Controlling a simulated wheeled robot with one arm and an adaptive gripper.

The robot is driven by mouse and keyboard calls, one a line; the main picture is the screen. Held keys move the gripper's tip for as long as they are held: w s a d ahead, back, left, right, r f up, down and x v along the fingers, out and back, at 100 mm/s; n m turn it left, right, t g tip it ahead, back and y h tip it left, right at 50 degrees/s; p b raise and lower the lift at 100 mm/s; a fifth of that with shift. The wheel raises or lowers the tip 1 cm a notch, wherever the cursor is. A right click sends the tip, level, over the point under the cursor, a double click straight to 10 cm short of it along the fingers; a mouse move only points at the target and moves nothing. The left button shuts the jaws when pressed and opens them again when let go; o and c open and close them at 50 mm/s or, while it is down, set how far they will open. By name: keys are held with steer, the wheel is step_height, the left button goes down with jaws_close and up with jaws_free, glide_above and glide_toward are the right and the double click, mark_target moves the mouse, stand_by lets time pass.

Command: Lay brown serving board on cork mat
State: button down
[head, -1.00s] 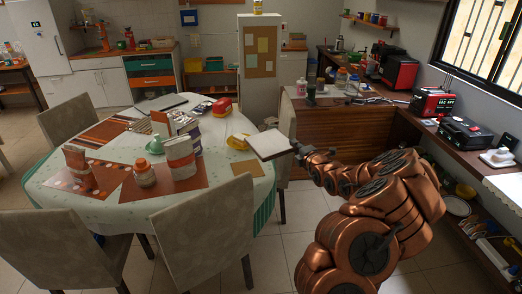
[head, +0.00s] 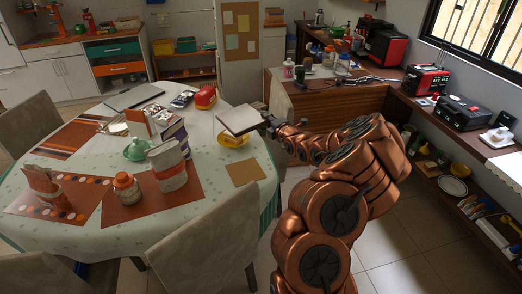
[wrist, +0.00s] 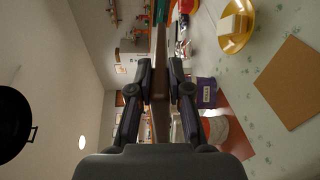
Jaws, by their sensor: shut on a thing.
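The serving board (head: 240,119) is a thin square with a pale top in the head view. In the wrist view the brown board (wrist: 160,102) shows edge-on between the fingers. My gripper (head: 269,123) is shut on its right edge and holds it above the table. The gripper also shows in the wrist view (wrist: 161,82). The cork mat (head: 245,171) is a bare tan square near the table's right edge, below the board in the head picture. The mat (wrist: 291,82) is at the right in the wrist view.
A yellow dish (head: 233,141) sits partly behind the board, beside the cork mat. A grey chair (head: 205,232) stands at the table's near side.

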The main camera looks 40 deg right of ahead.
step_height(320, 180, down, 17)
steer(key=b, duration=0.8)
steer(key=shift+s+b, duration=0.2)
steer(key=shift+b, duration=0.2)
steer(key=shift+s+b, duration=0.1)
steer(key=shift+b, duration=0.3)
steer(key=shift+f+b, duration=2.05)
steer(key=shift+f, duration=1.7)
steer(key=shift+f+b, duration=0.4)
steer(key=shift+b, duration=0.35)
